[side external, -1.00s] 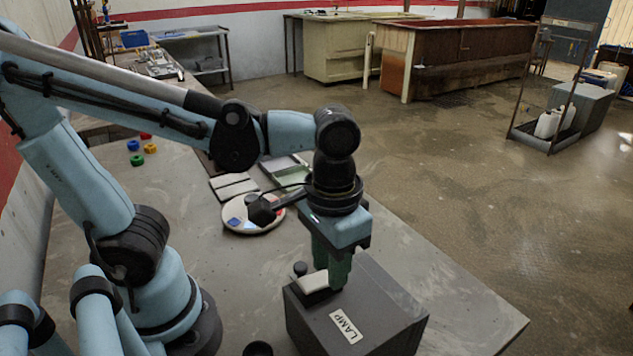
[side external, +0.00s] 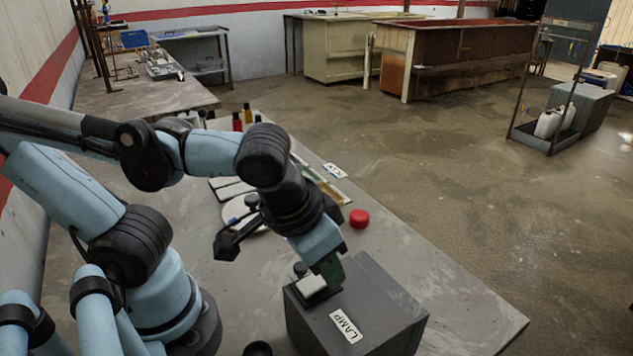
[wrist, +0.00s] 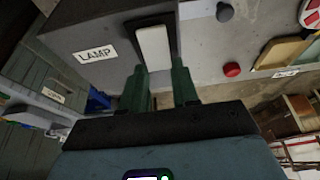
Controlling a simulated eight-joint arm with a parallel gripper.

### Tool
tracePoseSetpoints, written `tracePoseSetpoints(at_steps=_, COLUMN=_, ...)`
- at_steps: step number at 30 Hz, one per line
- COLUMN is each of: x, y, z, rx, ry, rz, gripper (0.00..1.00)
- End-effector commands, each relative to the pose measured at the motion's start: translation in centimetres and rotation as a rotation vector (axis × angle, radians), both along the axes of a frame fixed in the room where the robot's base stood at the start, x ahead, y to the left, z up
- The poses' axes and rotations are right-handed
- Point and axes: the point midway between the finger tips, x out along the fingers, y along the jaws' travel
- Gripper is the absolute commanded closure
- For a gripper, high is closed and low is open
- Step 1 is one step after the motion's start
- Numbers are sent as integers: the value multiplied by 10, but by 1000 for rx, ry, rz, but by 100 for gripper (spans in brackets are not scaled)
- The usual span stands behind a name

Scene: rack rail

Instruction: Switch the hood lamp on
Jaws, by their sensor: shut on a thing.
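The lamp box (side external: 355,305) is a dark grey block with a white LAMP label (side external: 345,325), at the front of the table. On its top is a white rocker switch (side external: 311,284) in a dark frame; the wrist view also shows the rocker (wrist: 153,42). My gripper (side external: 328,275) is tilted, with its green fingers down at the rocker's right end in the side view. In the wrist view the fingers (wrist: 160,70) sit on either side of the rocker's near end, shut on it. Which way the rocker is tipped is hard to tell.
Behind the box are a red round piece (side external: 359,218), a pale plate (side external: 240,212) partly hidden by my arm, and several small bottles (side external: 240,122). The table's right side is clear.

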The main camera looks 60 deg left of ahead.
Motion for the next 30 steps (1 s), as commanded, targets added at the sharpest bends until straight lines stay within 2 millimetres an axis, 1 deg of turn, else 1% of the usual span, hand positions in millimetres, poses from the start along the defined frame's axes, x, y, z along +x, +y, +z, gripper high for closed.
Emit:
tracePoseSetpoints(at_steps=6, x=0, y=0, z=0, rx=2, ry=0, rz=1, gripper=100)
tracePoseSetpoints(at_steps=7, x=0, y=0, z=0, rx=2, ry=0, rz=1, gripper=69)
tracePoseSetpoints(at_steps=9, x=0, y=0, z=0, rx=2, ry=0, rz=1, gripper=58)
tracePoseSetpoints(at_steps=12, x=0, y=0, z=0, rx=1, ry=0, rz=0, gripper=45)
tracePoseSetpoints(at_steps=23, x=-1, y=0, z=3, rx=0, ry=1, rz=-1, gripper=45)
tracePoseSetpoints(at_steps=26, x=-3, y=0, z=8, rx=0, ry=1, rz=-1, gripper=45)
tracePoseSetpoints(at_steps=30, x=-8, y=0, z=22, rx=1, ry=0, rz=-3, gripper=45)
